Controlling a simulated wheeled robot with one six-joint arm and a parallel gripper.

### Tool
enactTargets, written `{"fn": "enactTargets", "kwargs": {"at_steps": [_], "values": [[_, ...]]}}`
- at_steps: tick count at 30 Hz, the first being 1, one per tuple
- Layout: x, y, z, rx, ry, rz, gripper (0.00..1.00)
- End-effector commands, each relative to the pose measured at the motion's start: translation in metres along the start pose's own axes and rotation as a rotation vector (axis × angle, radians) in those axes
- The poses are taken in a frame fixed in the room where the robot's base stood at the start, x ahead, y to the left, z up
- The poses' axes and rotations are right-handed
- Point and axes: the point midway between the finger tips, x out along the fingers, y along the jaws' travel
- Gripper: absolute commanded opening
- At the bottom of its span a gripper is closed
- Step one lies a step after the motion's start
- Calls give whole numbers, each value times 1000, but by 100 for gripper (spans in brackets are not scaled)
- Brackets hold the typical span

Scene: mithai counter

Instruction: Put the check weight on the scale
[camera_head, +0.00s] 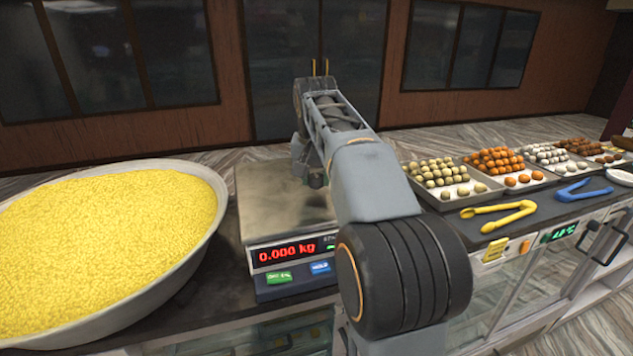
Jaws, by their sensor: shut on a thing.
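The scale (262,205) stands on the counter in the middle of the head view, with a flat metal pan on top. Its red display reads 0.000 kg. My gripper (313,168) is over the right part of the pan, partly hidden behind my own arm. It is shut on a small dark grey piece, the check weight (316,180), which shows just below it. The zero reading fits the weight being held clear of the pan, but the gap itself is hard to see.
A wide metal bowl of yellow grains (105,240) stands close left of the scale. To the right are trays of round sweets (455,178), yellow tongs (500,213) and blue tongs (585,190). The left part of the pan is bare.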

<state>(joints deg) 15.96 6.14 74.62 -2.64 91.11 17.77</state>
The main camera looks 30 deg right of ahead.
Motion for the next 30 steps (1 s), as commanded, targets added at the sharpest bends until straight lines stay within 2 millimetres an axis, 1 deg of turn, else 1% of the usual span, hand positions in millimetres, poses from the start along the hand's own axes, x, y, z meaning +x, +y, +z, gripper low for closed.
{"fn": "enactTargets", "kwargs": {"at_steps": [3, 6, 15, 19, 20, 27, 28, 30], "values": [[11, 0, 2, 0, 0, 0, 8], [16, 0, 3, 0, 2, 0, 8], [18, 0, 3, 0, 2, -1, 8], [22, 0, 4, 0, 2, -1, 8], [22, 0, 4, 0, 1, 0, 38], [21, 0, 4, 0, 1, 0, 61], [21, 0, 4, 0, 1, 0, 62], [21, 0, 4, 0, 1, 0, 62]]}}
